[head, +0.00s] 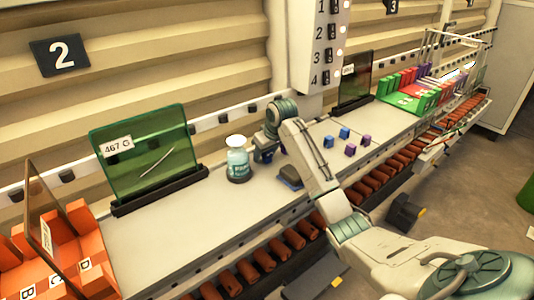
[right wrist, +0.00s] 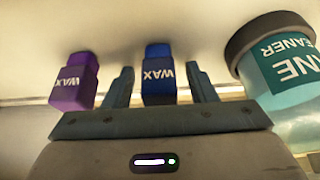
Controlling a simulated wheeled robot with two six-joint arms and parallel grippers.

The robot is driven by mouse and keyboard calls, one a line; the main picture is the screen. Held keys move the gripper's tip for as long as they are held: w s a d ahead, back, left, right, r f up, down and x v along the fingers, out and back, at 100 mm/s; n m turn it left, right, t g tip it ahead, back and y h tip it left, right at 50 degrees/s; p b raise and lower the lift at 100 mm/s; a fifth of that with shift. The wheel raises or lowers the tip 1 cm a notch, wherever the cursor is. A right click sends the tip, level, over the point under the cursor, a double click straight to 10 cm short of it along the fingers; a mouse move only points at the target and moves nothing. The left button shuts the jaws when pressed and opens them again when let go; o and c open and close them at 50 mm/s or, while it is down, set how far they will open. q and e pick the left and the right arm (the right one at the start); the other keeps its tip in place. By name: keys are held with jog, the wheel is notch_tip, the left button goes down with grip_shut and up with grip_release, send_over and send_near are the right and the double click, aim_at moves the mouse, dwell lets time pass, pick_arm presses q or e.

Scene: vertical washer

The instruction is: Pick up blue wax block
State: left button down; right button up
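The blue wax block (right wrist: 157,82) stands between the two fingers of my right gripper (right wrist: 160,85) in the right wrist view, its WAX label upside down. A gap shows on each side of the block, so the gripper is open around it and not closed on it. In the head view my right gripper (head: 265,156) is low at the conveyor surface, just right of the bottle, and largely hides the block. A purple wax block (right wrist: 74,82) stands outside the left finger in the wrist view. My left gripper is not in view.
A teal-labelled cleaner bottle (head: 238,160) stands close beside the gripper; it also shows in the wrist view (right wrist: 290,80). A dark sponge-like block (head: 290,178) lies nearby. Several blue and purple blocks (head: 344,132) stand further right. A green panel (head: 145,155) stands left.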

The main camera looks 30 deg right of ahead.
jog(key=c, duration=1)
jog(key=shift+r, duration=0.1)
jog(key=shift+r+b, duration=0.3)
notch_tip(320, 180, up, 8)
jog(key=b, duration=0.3)
jog(key=shift+r+b, duration=0.2)
jog(key=shift+b, duration=0.15)
jog(key=shift+r, duration=0.45)
